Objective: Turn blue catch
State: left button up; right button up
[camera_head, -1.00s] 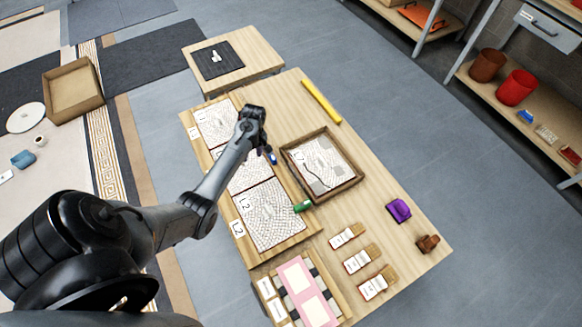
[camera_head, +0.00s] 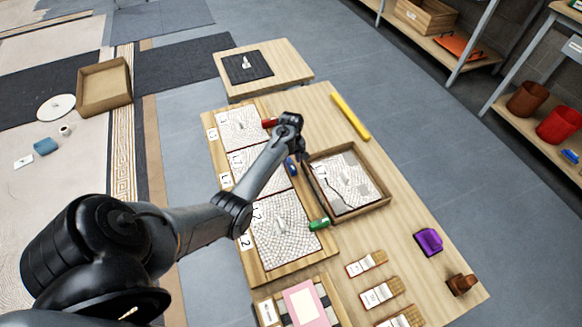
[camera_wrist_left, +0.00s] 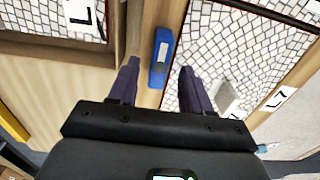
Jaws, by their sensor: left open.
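The blue catch (camera_head: 291,167) sits at the right edge of the mosaic board, beside the middle panel (camera_head: 258,172). In the left wrist view the blue catch (camera_wrist_left: 161,58) shows as a blue bar with a paler patch, running nearly up and down on the wood strip. My left gripper (camera_wrist_left: 158,85) is open, with its dark fingers on either side of the catch's lower end and apart from it. In the head view my left gripper (camera_head: 292,150) hangs over this edge and partly hides the catch. My right gripper is not in view.
A red catch (camera_head: 269,123) and a green catch (camera_head: 319,223) sit along the same board edge. A wooden frame (camera_head: 385,200) with a mosaic stands close on the right. A yellow bar (camera_head: 350,116), a purple object (camera_head: 428,242) and several labelled blocks (camera_head: 380,294) lie farther right.

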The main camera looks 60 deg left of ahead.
aim_at(291, 164)
pick_arm(q)
jog(key=shift+f+b, duration=0.55)
jog(key=shift+f, duration=1.15)
grip_shut()
